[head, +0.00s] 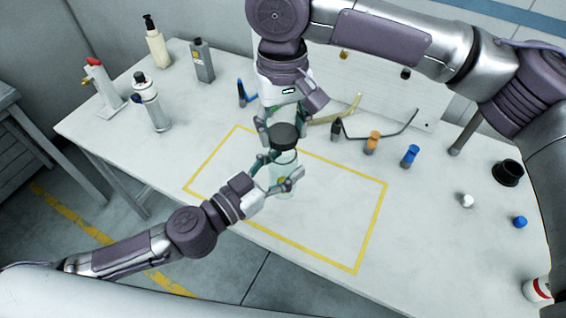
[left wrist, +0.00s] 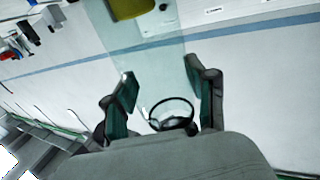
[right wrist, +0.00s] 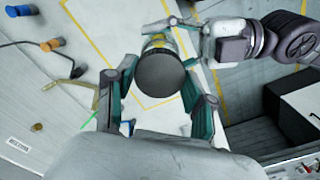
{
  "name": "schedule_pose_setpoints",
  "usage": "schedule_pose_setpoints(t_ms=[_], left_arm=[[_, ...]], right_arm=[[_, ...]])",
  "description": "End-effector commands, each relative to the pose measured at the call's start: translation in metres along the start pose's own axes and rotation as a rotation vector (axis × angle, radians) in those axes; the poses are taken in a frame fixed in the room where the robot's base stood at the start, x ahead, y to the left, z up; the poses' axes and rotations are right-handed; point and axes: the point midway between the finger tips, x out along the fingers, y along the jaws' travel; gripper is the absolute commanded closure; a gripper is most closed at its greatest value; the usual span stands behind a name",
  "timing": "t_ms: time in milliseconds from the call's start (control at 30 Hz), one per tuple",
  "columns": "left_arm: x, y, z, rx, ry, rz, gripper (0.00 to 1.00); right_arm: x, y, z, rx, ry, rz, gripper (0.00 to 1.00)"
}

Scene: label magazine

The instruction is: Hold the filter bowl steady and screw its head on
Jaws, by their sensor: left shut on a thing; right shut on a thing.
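The clear filter bowl (head: 284,187) stands upright over the yellow-outlined area of the table, with something yellow inside it. The black head (head: 284,133) sits at the top of the bowl; I cannot tell how far the threads are engaged. My left gripper (head: 280,180) is shut on the bowl from the side, and the clear wall shows in the left wrist view (left wrist: 150,55). My right gripper (head: 273,126) comes from above and is shut on the head, whose round black top shows between its fingers in the right wrist view (right wrist: 160,73).
Behind the grippers are a black-handled tool (head: 336,130), an orange item (head: 372,142) and a blue item (head: 410,156). Several bottles (head: 203,60) stand at the back left. A black cup (head: 508,172) and small caps (head: 467,200) lie right. The yellow-outlined area is otherwise clear.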

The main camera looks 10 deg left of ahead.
Motion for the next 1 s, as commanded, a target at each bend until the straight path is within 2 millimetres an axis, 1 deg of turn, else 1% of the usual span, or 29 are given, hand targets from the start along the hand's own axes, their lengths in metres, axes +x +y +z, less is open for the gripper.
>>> schedule_pose_setpoints(t_ms=[500, 833, 1000], left_arm=[[0.0, 0.0, -0.001, 0.0, 0.001, 0.0, 1.0], [0.0, 0.0, -0.001, 0.0, 0.001, 0.0, 1.0], [0.0, 0.0, -0.001, 0.0, 0.001, 0.0, 1.0]], right_arm=[[-0.001, 0.0, 0.001, 0.0, -0.001, 0.003, 0.6], [0.016, 0.0, 0.001, 0.0, -0.001, 0.003, 0.6], [0.017, 0.0, 0.001, 0.001, 0.0, 0.003, 0.6]])
